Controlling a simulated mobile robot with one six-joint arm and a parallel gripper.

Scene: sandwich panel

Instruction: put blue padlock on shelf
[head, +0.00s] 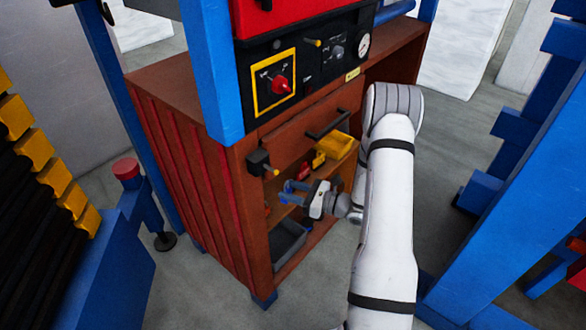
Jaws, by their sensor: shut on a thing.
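My gripper (291,191) reaches into the open front of the brown cabinet from the right, just below the drawer. It is shut on a small blue thing, the blue padlock (286,198) as far as I can tell; its outline is small and blends with the blue parts at the fingertips. The shelf (291,210) is the brown board inside the cabinet, close under the gripper. I cannot tell whether the padlock touches the shelf. My white arm hides the cabinet's right part.
A yellow bin (334,147) sits at the right of the opening. A grey bin (288,244) lies low in the cabinet. A dark drawer handle (328,124) is above. Blue posts flank the cabinet.

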